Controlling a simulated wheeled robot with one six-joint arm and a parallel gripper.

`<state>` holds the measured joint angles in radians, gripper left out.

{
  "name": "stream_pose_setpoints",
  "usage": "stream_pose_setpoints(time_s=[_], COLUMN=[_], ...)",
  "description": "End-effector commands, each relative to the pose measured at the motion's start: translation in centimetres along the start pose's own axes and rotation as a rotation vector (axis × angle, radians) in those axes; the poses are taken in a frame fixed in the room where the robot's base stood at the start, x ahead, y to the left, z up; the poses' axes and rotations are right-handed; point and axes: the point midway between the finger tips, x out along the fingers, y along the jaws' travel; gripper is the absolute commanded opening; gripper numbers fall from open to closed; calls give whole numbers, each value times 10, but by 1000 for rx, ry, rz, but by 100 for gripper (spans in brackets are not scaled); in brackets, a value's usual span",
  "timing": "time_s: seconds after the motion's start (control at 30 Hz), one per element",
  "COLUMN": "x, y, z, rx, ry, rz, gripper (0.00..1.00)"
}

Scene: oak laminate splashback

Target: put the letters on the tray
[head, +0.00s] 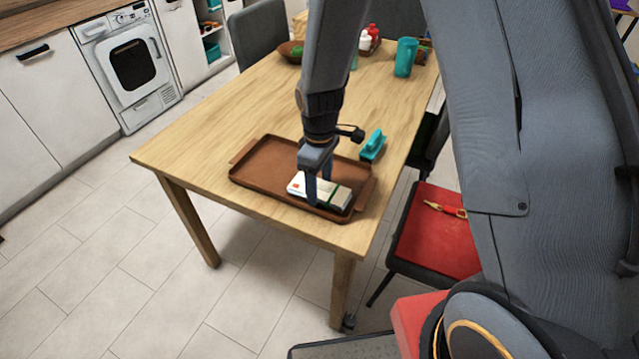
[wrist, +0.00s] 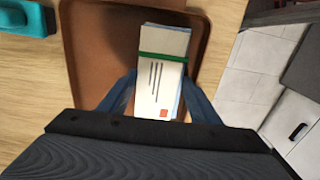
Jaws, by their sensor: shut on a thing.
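The letters (head: 334,194) are a white banded bundle with a dark green strap. They lie at the right part of the brown tray (head: 262,163), within its rim. In the wrist view the letters (wrist: 162,72) show an address, a red stamp and the green band, with the tray (wrist: 85,60) beneath. My gripper (head: 318,190) is shut on the letters, one finger on each long side. Whether the bundle rests fully on the tray floor or is slightly above it, I cannot tell.
A teal-handled brush or similar object (head: 373,145) stands on the table (head: 210,125) just behind the tray. A teal pitcher (head: 405,57) and a bowl (head: 290,50) are at the far end. A chair with a red seat (head: 435,240) is at the right. The table's left part is clear.

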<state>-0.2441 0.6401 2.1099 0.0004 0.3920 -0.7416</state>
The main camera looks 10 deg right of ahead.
Motion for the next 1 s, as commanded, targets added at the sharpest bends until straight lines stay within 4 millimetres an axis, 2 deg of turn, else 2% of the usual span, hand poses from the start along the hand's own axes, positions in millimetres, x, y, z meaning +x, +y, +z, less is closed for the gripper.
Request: stream_pose_setpoints(time_s=[0.43,0.47,0.5,0.8,1.0], x=[8,8,8,6,-8], y=[0,0,0,0,1], z=[0,0,0,0,-1], rx=[0,0,0,0,0], ry=[0,0,0,0,3], rz=[0,0,0,0,3], gripper=[34,59,65,65,65])
